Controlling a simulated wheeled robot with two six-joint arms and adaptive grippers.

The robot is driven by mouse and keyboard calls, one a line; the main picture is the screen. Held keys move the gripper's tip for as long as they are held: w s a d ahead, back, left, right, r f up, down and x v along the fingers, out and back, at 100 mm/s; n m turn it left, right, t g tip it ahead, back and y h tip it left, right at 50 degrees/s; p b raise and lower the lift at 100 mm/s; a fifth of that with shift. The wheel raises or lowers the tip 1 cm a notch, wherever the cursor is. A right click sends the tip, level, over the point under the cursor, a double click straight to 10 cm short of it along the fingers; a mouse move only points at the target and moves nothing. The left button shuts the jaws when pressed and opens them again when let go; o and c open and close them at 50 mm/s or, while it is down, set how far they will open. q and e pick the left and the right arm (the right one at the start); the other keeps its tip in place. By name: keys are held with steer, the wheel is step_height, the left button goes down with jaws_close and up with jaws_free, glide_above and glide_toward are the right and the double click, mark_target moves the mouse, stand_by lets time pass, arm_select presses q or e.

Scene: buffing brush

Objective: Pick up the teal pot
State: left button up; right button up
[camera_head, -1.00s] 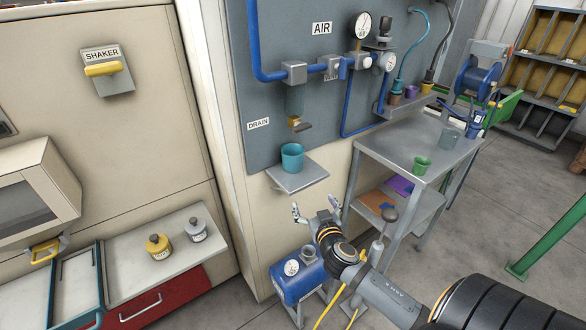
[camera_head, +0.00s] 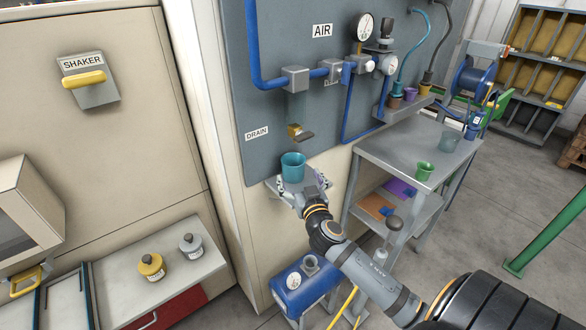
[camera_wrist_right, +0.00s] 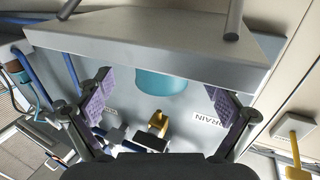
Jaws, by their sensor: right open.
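The teal pot (camera_head: 292,168) stands upright on a small grey shelf (camera_head: 270,184) on the panel, under the drain spout (camera_head: 297,131). In the right wrist view the pot (camera_wrist_right: 165,84) shows between the two spread fingers, partly hidden by the shelf (camera_wrist_right: 150,48). My right gripper (camera_head: 300,188) is open and empty at the shelf's front, just below and in front of the pot; it also shows in the wrist view (camera_wrist_right: 160,88). I cannot tell whether a finger touches the pot or shelf. My left gripper is not in view.
A blue tank (camera_head: 300,292) stands below my right arm. Yellow (camera_head: 151,266) and grey (camera_head: 191,246) bottles stand on the left counter. Blue pipes run above the shelf.

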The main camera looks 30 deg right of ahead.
mark_target(290, 160)
steer(key=shift+w, duration=0.1)
steer(key=shift+w+d+r+p, duration=0.2)
steer(key=shift+w+r+p, duration=0.15)
steer(key=shift+w+p, duration=0.35)
steer(key=x, duration=0.3)
steer(key=shift+a+f, duration=0.1)
steer(key=shift+f, duration=0.15)
steer(key=shift+w+f+p, duration=0.15)
steer(key=shift+w+p, duration=0.15)
steer(key=shift+s, duration=0.15)
steer(key=c, duration=1.2)
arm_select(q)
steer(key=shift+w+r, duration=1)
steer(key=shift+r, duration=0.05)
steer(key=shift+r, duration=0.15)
